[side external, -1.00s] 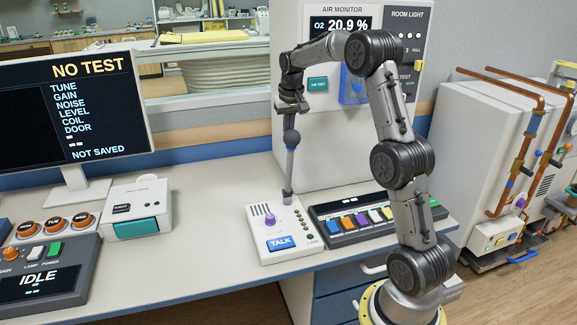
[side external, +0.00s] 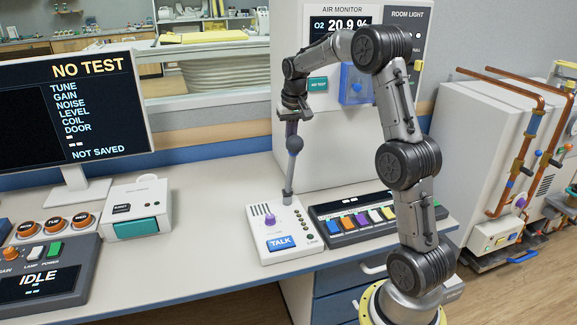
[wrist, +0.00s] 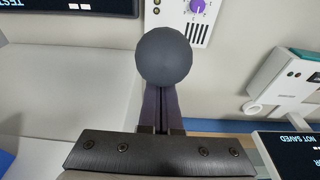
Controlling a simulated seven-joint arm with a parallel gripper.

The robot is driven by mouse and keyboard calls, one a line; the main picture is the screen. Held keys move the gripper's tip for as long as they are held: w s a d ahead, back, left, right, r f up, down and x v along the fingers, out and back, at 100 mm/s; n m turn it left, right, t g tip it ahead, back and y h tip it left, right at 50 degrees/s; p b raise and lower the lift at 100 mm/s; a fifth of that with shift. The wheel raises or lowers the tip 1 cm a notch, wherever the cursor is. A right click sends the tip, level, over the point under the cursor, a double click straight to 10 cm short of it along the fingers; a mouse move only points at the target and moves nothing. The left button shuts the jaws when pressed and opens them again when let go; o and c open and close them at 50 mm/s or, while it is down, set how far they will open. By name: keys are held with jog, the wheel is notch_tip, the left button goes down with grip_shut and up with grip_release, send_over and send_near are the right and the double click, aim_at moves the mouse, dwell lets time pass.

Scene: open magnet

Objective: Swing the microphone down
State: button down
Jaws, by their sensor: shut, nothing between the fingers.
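The microphone is a grey stem with a dark round head (side external: 295,144), standing nearly upright with a slight lean to the right on the white talk box (side external: 262,247). My gripper (side external: 292,131) points down from above, and its shut fingers reach the top of the head. In the wrist view, the microphone head (wrist: 164,57) is a dark ball covering the fingertips, with the closed fingers (wrist: 162,105) side by side behind it. The fingers look in contact with or very close to the head; I cannot tell which. The stem is hidden in the wrist view.
A black panel of coloured switches (side external: 372,217) lies right of the talk box. The tall air monitor cabinet (side external: 330,150) stands close behind the microphone. A white box with a teal front (side external: 136,208) and a monitor (side external: 75,110) stand left. Desk between is clear.

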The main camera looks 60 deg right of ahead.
aim_at(294, 150)
jog(key=shift+s+a+f, duration=0.25)
jog(key=shift+s+a, duration=0.25)
jog(key=shift+s+a+f, duration=0.25)
jog(key=shift+s+a, duration=0.2)
jog(key=shift+s, duration=0.05)
jog(key=shift+s+a+f, duration=0.2)
jog(key=shift+s+a, duration=0.05)
jog(key=s+a+f, duration=0.2)
jog(key=shift+s+a+f, duration=0.3)
jog(key=shift+f, duration=0.05)
dwell(0.6)
jog(key=shift+f, duration=0.1)
